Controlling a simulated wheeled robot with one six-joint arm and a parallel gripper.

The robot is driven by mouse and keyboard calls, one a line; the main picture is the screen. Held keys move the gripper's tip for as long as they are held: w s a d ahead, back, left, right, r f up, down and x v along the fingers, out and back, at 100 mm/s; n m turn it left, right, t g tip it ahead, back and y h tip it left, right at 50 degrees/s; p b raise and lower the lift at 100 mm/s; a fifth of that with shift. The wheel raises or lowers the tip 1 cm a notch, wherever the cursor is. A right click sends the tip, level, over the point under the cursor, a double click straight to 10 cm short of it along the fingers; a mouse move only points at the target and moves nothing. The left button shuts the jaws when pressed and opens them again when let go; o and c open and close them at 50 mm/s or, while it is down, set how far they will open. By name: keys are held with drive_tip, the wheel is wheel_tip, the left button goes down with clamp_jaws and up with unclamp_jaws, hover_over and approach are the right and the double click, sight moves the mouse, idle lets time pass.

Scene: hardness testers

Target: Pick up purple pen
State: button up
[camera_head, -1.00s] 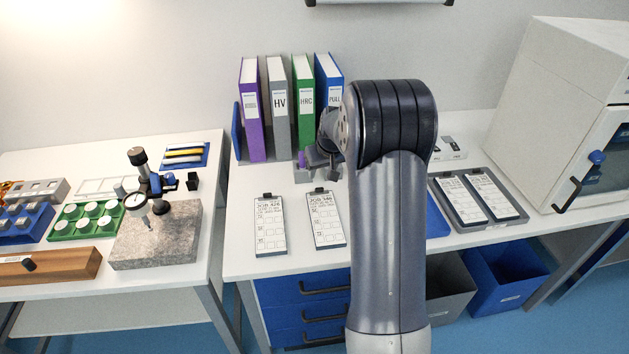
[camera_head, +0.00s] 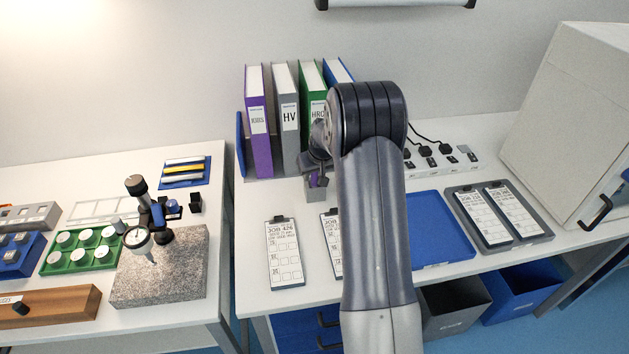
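A small grey holder (camera_head: 315,193) stands on the middle table, in front of the binders. A small purple patch (camera_head: 312,180) shows at it, right under my gripper; it may be the purple pen, but it is too small and too covered to be sure. My gripper (camera_head: 317,172) points down over the holder, close to the purple patch. Its fingers are small and partly hidden by my own wrist and arm, so I cannot tell whether they are open or touch anything.
Purple, grey, green and blue binders (camera_head: 287,115) stand just behind. Clipboards (camera_head: 284,255) lie in front, one partly covered by my arm. A blue tray (camera_head: 440,240) and a grey tray (camera_head: 463,210) with two clipboards lie to the right. A second table stands left, across a gap.

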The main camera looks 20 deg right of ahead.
clamp_jaws()
wheel_tip(320, 180, up, 10)
drive_tip(key=shift+r+b, duration=0.1)
drive_tip(key=shift+b, duration=0.5)
idle(0.5)
